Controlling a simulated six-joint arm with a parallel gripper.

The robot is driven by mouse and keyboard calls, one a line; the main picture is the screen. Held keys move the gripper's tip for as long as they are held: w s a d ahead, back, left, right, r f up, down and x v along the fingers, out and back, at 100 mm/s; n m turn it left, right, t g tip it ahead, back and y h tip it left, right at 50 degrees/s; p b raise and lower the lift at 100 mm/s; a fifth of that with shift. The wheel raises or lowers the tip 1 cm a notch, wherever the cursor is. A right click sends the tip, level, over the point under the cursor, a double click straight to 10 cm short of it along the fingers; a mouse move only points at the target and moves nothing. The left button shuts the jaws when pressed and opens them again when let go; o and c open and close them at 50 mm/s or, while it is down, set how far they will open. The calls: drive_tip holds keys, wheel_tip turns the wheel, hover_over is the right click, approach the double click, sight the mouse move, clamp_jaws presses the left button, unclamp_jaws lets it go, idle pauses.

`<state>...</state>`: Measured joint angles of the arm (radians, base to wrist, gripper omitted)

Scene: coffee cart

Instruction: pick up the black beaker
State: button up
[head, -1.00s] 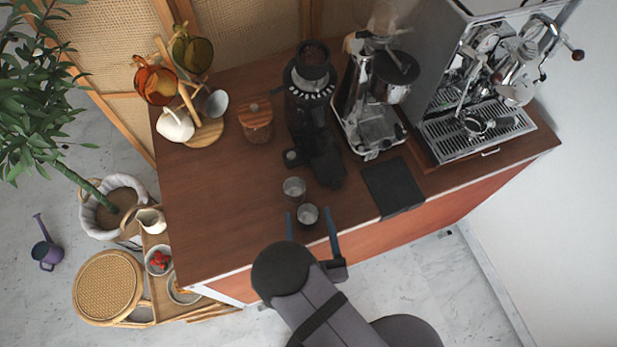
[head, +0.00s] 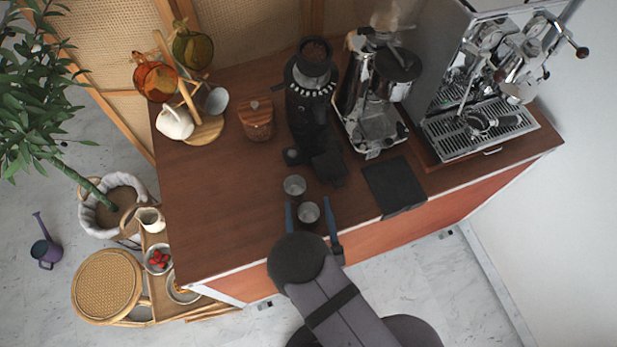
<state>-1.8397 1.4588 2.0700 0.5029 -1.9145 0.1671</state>
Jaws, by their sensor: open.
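Two small round cups stand near the counter's front edge. The nearer cup (head: 308,213) has a dark outer wall and a pale grey inside, and it may be the black beaker. The other cup (head: 294,186) is greyish and stands just behind it. My gripper (head: 308,201) is open, its blue fingers on the left and right of the nearer cup with a gap on each side. Whether its fingers are at the cup's height cannot be told from above.
A black grinder (head: 308,105) stands behind the cups. A black mat (head: 394,187) lies to their right, an espresso machine (head: 480,130) beyond. A wooden-lidded jar (head: 256,120) and a mug tree (head: 205,131) are at the left. The counter's left front is clear.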

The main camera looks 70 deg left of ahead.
sight(308, 217)
drive_tip(key=shift+a, duration=0.1)
drive_tip(key=c, duration=1.2)
drive_tip(key=shift+r, duration=0.15)
wheel_tip(308, 217, up, 10)
drive_tip(key=p, duration=0.7)
drive_tip(key=shift+f, duration=0.25)
